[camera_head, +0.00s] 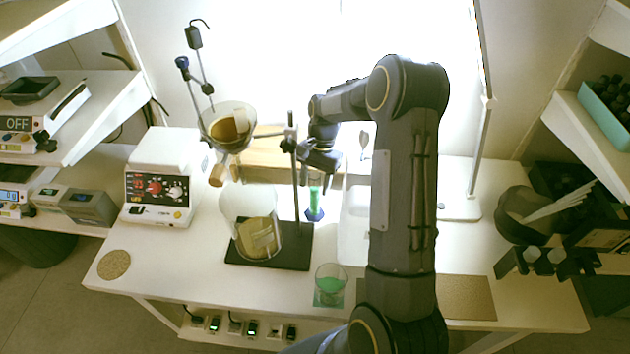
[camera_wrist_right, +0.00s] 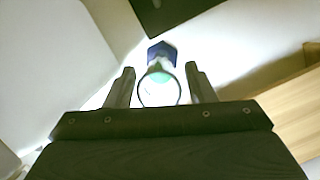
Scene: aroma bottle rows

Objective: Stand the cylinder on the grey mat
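The cylinder (camera_head: 314,203) is a slim clear tube with green liquid and a blue foot. It stands upright on the white table, right of the stand rod. In the right wrist view I look down on its round rim (camera_wrist_right: 158,90), with the blue foot beyond. My right gripper (camera_head: 320,168) is over the cylinder's top. Its fingers (camera_wrist_right: 160,84) are apart on either side of the rim, with gaps showing. A brownish-grey mat (camera_head: 468,298) lies at the table's front right, partly hidden by my right arm. My left gripper is not in view.
A dark stand base (camera_head: 295,252) with a large glass beaker (camera_head: 238,212) is close left of the cylinder. A small beaker of green liquid (camera_head: 331,280) stands in front. A white stirrer unit (camera_head: 160,180) is at left. A wooden box (camera_head: 262,150) is behind.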

